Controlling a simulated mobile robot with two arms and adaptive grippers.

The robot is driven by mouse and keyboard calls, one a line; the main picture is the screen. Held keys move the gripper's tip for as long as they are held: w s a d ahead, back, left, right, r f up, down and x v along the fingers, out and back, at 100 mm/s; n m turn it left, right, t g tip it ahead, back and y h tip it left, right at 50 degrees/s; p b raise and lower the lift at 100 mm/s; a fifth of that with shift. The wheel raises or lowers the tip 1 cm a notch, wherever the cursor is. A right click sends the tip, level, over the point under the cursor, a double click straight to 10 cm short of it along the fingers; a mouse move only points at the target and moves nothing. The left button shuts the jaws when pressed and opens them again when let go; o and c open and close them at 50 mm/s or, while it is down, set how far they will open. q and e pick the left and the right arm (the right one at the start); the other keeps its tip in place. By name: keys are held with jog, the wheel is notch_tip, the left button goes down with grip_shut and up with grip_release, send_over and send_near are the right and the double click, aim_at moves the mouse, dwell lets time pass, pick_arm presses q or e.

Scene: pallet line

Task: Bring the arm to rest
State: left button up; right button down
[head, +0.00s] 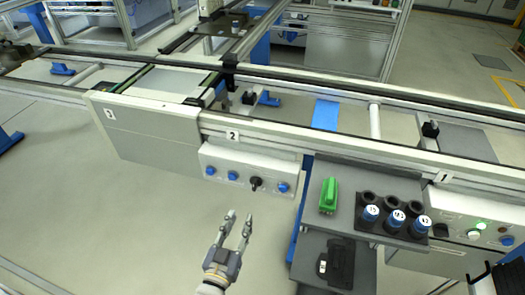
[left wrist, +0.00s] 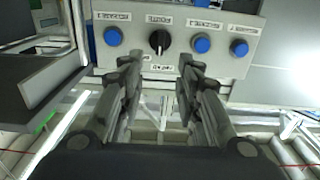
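My left gripper (head: 239,217) is open and empty in the head view, in front of the control box (head: 224,163) under the conveyor sign 2. Its fingers point up toward the box and stand apart from it. In the left wrist view the open fingers (left wrist: 158,62) frame the black rotary knob (left wrist: 159,41), with blue buttons (left wrist: 113,36) on both sides. Nothing is between the fingers.
Another control box (head: 480,232) is at the right. The floor (head: 100,220) at left is clear.

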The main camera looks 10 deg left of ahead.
pick_arm(q)
jog(key=s+f+m+g+h, duration=0.1)
jog(key=s+f+g, duration=0.5)
jog(key=f, duration=0.9)
jog(key=s+f+m+g, duration=0.1)
jog(key=s+f+g, duration=0.2)
jog(key=s+f, duration=0.85)
jog(key=s+a+f+g, duration=0.3)
jog(key=s+f, duration=0.4)
jog(key=s, duration=0.3)
jog(key=s+a+f+g+y, duration=0.1)
jog(key=s+a+f+g, duration=0.2)
jog(key=s+f+g, duration=0.2)
jog(key=s+f, duration=0.3)
jog(key=s, duration=0.2)
jog(key=shift+s+f+y, duration=0.3)
